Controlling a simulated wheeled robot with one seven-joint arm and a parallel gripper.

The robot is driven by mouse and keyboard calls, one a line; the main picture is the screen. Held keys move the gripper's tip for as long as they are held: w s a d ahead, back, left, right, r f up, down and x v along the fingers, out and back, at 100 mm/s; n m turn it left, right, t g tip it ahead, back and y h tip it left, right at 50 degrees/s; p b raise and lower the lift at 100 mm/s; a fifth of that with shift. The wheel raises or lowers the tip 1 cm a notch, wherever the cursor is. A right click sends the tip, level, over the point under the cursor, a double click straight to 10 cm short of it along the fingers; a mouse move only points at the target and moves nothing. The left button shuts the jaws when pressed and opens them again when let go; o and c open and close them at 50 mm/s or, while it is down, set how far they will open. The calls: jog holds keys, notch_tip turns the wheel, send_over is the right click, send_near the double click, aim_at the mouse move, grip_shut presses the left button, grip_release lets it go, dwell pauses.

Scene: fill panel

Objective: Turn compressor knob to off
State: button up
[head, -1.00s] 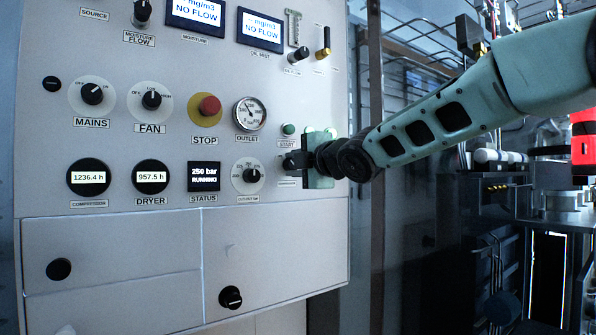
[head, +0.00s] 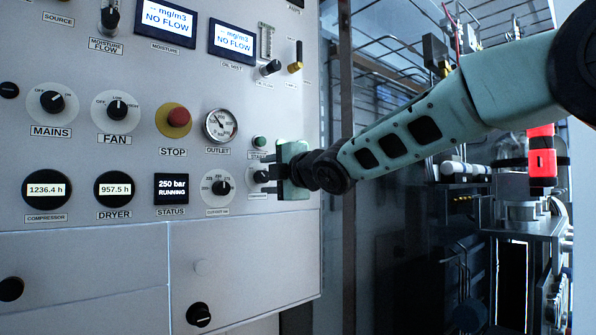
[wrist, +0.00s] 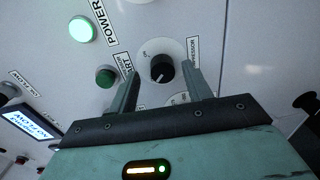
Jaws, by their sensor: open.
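The compressor knob (wrist: 162,68) is a black round knob on a pale disc on the panel, with a partly hidden label beside it in the wrist view. Its exact setting is too small to tell. My gripper (wrist: 162,77) is open, with one finger on each side of the knob; whether they touch it I cannot tell. In the head view my gripper (head: 267,181) is close against the panel's right edge and mostly covers that knob. The status display (head: 171,189) reads 250 bar, RUNNING.
A green start button (head: 260,143) sits just above my gripper, and the outlet dial knob (head: 221,187) is just left. A red stop button (head: 178,118), fan knob (head: 117,109) and mains knob (head: 52,102) are farther left. Pipes and machinery stand right of the panel.

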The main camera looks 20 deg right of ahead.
jog(key=p+v, duration=1.4)
jog(key=v, duration=0.2)
jog(key=shift+s+d+r, duration=0.2)
jog(key=shift+s+r, duration=0.05)
jog(key=shift+s, duration=0.05)
jog(key=s+a+f+m+g+h, duration=0.1)
jog(key=s+a+f+m+g, duration=0.25)
jog(key=f, duration=0.35)
jog(key=s+a+f+m+g+h, duration=0.1)
jog(key=s+a+f+m+g, duration=0.1)
jog(key=a+f+m+g, duration=0.35)
jog(key=s+a+f+m+g+h, duration=0.1)
jog(key=s+f+g, duration=0.3)
jog(key=s, duration=0.6)
jog(key=s+a+f+m+g+h, duration=0.1)
jog(key=s+a+f+m+g, duration=0.1)
jog(key=s+f, duration=0.6)
jog(key=shift+s+m+g+h, duration=0.4)
jog(key=shift+s+m+g, duration=0.5)
jog(key=shift+s+m, duration=0.15)
